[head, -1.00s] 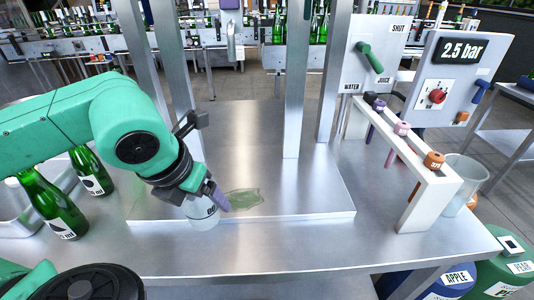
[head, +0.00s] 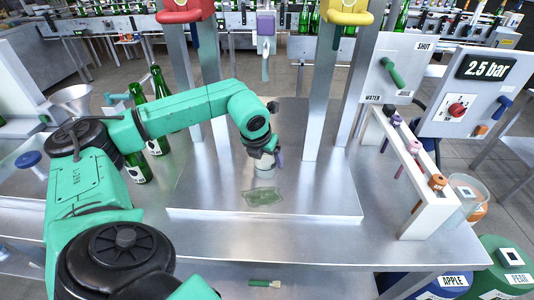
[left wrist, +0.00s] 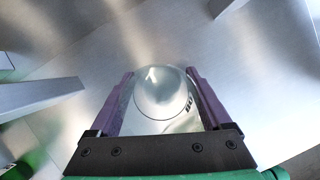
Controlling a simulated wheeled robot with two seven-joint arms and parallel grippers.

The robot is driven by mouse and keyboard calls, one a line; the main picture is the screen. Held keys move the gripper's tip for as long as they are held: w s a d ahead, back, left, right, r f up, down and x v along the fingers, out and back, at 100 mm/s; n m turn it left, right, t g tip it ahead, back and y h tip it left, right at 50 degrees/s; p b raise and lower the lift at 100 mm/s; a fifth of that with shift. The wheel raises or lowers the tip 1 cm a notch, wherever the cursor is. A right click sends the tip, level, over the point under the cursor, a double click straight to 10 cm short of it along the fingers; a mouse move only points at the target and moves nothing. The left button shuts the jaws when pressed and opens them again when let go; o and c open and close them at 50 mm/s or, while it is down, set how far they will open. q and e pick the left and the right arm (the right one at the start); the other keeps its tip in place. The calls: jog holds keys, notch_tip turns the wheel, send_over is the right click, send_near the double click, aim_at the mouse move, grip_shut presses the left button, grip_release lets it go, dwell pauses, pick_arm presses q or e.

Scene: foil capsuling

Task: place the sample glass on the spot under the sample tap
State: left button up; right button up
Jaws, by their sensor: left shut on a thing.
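The sample glass (head: 265,168) is a small clear cup with dark print on its side. My left gripper (head: 264,156) is shut on it over the raised steel plate (head: 330,203). In the left wrist view the glass (left wrist: 160,95) sits upright-looking between the purple fingers (left wrist: 160,102). I cannot tell whether its base touches the plate. A purple-grey tap (head: 265,22) hangs between the posts, behind the glass in the picture; I cannot tell if it is the sample tap. No marked spot is clear. My right gripper is out of view.
A greenish translucent patch (head: 264,197) lies on the plate before the glass. Steel posts (head: 330,90) rise behind on either side. Green bottles (head: 158,110) stand left. A white rack (head: 418,170) with coloured stamps and a clear beaker (head: 468,190) are right.

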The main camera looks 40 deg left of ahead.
pick_arm(q)
jog(key=shift+f+b, duration=0.25)
jog(key=shift+b, duration=0.05)
jog(key=o, duration=1.4)
jog(key=shift+r, duration=0.1)
jog(key=shift+c, duration=0.2)
jog(key=shift+r+p, duration=0.35)
jog(key=shift+p, duration=0.05)
jog(key=b+v, duration=0.1)
jog(key=v, duration=1)
jog(key=shift+s+r+b, duration=0.2)
jog(key=shift+r+b, duration=0.1)
jog(key=shift+b, duration=0.05)
jog(key=shift+d, duration=0.1)
